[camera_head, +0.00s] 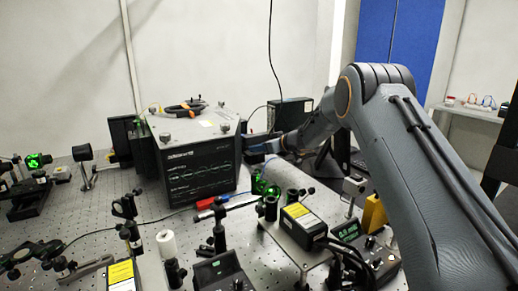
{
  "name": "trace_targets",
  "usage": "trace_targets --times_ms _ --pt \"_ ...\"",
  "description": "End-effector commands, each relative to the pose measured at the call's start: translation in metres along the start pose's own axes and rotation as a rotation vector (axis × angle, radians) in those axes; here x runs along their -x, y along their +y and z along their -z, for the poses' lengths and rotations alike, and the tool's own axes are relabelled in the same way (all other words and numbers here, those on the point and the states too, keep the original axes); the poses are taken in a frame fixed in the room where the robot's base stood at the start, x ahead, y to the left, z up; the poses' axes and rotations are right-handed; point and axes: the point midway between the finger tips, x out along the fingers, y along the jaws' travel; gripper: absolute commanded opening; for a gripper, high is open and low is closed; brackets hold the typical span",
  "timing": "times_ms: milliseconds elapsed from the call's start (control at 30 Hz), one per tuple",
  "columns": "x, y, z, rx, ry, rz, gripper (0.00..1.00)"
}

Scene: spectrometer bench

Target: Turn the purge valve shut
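My arm reaches in from the right, and its gripper (258,146) is at the right side of a large dark-fronted instrument box (197,165). The gripper is small and partly lost against the dark things behind it. I cannot tell whether its fingers are open or shut, or whether they touch anything. I cannot make out the purge valve for certain. It may be hidden by the box or by my arm. A small red part (206,202) with a blue piece beside it lies at the foot of the box, and I cannot tell what it is.
A light grey cylinder (288,173) stands below my wrist. The perforated bench (105,205) is crowded in front with optics mounts, a yellow-labelled unit (302,222) and a control box (222,272). A black ring-shaped item (184,109) lies on the instrument box. Bare bench shows at its left.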

Motion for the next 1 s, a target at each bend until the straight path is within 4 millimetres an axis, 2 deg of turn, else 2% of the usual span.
trace_targets --times_ms 33,133,367,700,1000 --pt "0.0 0.0 0.0 0.0 0.0 0.0 0.15" --pt "0.0 0.0 0.0 0.0 0.0 0.0 0.0" --pt "-0.001 0.002 0.002 0.014 0.006 0.028 0.0" --pt "-0.004 0.009 0.001 0.104 0.01 0.239 0.0" --pt "-0.004 0.011 0.003 0.145 0.009 0.34 0.0"
